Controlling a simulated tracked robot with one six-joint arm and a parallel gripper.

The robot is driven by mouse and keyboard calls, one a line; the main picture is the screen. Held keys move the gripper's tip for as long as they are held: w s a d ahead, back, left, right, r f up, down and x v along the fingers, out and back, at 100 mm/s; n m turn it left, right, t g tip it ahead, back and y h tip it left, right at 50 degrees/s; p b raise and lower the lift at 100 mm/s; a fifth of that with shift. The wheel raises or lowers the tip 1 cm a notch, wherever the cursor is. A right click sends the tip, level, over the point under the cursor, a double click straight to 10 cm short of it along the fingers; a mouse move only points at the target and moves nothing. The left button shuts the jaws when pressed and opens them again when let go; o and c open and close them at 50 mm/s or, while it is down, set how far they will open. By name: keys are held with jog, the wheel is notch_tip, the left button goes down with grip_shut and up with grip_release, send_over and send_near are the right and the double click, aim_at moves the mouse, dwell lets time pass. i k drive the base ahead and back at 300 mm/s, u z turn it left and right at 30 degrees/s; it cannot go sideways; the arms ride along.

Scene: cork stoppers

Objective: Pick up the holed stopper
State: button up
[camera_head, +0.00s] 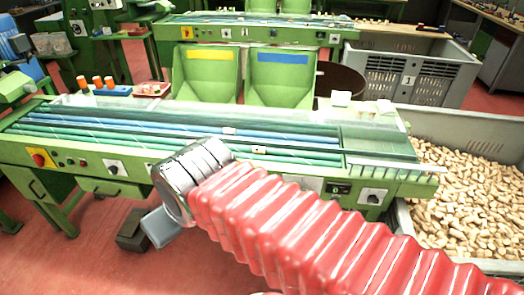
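Two small pale stoppers lie on the green and blue belts of the near machine, one farther back (229,131) and one nearer and to the right (258,150). Both are too small here to tell whether either has a hole. My arm, in a red ribbed sleeve, reaches in from the lower right and ends in a silver wrist. My gripper (160,227) shows only as a grey part below the wrist, in front of the machine and lower in the picture than the belts. Its fingers are not clear, and I see no stopper at it.
The green sorting machine (60,150) spans the middle, with knobs and buttons along its front. A grey bin full of corks (470,190) stands at right. Orange-topped items (97,82) and a small red box (152,89) sit at its back left. Red floor is open at lower left.

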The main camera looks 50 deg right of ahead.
aim_at(260, 150)
jog(key=z, duration=0.7)
jog(key=i, duration=1)
jog(key=z, duration=0.05)
